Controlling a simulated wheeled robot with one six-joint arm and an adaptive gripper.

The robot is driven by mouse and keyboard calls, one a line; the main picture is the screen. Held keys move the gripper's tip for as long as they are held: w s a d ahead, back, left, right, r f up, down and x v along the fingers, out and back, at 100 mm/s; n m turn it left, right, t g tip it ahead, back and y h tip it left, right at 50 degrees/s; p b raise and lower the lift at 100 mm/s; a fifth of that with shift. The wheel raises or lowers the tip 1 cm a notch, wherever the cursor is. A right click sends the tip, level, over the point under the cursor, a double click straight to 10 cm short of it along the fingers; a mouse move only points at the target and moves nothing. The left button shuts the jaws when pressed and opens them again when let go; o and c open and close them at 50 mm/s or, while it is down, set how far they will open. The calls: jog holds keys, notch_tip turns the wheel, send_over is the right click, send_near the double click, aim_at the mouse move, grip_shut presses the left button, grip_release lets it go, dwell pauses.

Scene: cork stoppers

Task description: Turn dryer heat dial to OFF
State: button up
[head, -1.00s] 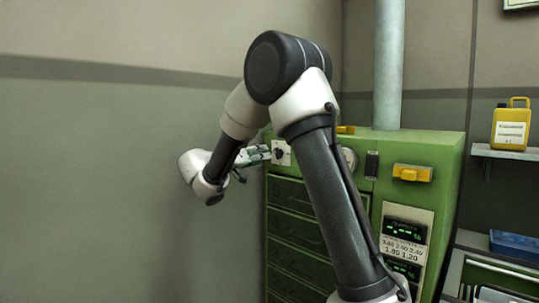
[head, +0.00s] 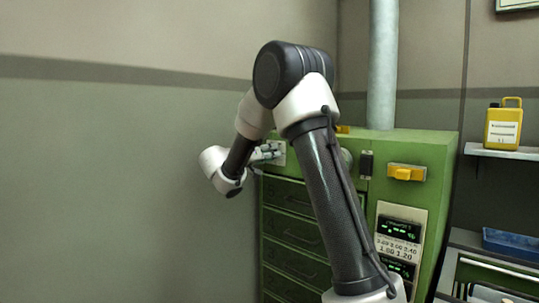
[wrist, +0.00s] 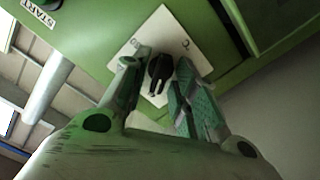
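The green dryer cabinet (head: 425,152) stands beyond my arm in the head view. Its dial is a black knob (wrist: 159,70) on a white square plate (wrist: 165,30), near the top centre of the wrist view. In the head view the plate (head: 280,148) is partly covered by my gripper (head: 268,153). In the wrist view my gripper (wrist: 160,80) has one finger on each side of the knob. The fingers are apart, with the knob between their tips; I cannot tell whether they touch it.
A "START" label (wrist: 28,14) is at the top left of the wrist view. A yellow switch (head: 406,173) and lit displays (head: 397,230) are on the dryer's right front. A grey pipe (head: 383,65) rises from its top. The left wall is bare.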

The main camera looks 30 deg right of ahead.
jog(key=c, duration=0.4)
jog(key=shift+n, duration=0.3)
jog(key=n, duration=1.1)
jog(key=shift+w+f, duration=0.1)
jog(key=shift+f, duration=0.05)
jog(key=shift+n, duration=0.3)
jog(key=o, duration=0.7)
jog(key=shift+o, duration=0.2)
